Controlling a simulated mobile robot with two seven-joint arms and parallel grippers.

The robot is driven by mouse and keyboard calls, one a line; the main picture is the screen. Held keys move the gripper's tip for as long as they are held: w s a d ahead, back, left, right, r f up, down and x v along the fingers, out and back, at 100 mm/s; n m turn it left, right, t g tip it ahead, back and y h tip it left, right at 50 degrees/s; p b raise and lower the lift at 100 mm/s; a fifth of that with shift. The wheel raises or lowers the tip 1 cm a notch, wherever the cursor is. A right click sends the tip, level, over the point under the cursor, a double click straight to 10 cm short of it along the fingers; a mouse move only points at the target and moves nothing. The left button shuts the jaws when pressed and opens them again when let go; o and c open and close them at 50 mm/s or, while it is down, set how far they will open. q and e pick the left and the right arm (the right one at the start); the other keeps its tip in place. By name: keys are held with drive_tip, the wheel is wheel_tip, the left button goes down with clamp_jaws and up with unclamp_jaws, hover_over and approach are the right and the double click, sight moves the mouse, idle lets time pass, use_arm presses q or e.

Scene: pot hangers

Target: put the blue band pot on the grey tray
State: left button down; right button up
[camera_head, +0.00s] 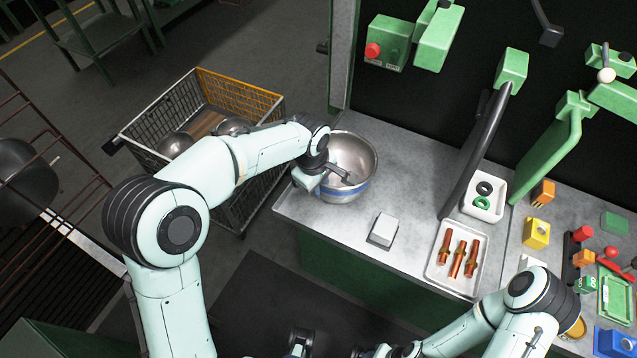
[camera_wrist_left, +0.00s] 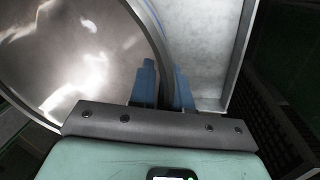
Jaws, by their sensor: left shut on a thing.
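The blue band pot (camera_head: 357,152) is a round steel bowl with a blue stripe near its base, at the left end of the grey worktop. My left gripper (camera_head: 341,177) is shut on its near rim. In the left wrist view the rim of the pot (camera_wrist_left: 75,60) runs between the two blue fingers (camera_wrist_left: 164,85). I cannot tell whether the pot's base touches the surface below. A grey surface with a raised edge (camera_wrist_left: 208,55) shows beside the pot; I cannot tell whether it is the grey tray. My right arm reaches the bottom edge; its gripper is not clearly seen.
A wire basket (camera_head: 240,185) holding steel pots stands left of the worktop (camera_head: 408,165). A small white block (camera_head: 383,230) stands near the pot. A pale tray (camera_head: 437,272) with copper-coloured parts and a white bin (camera_head: 475,205) lie farther right, below a dark slanted post (camera_head: 480,145).

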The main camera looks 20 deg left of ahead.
use_arm(q)
drive_tip(key=shift+f, duration=0.3)
drive_tip(key=c, duration=1.1)
unclamp_jaws()
drive_tip(key=shift+o, duration=0.5)
drive_tip(key=shift+f, duration=0.1)
wheel_tip(320, 180, up, 14)
drive_tip(key=s+p, duration=0.1)
drive_tip(key=shift+s+a+f, duration=0.25)
drive_tip(key=shift+s+a, duration=0.1)
drive_tip(key=shift+a, duration=0.05)
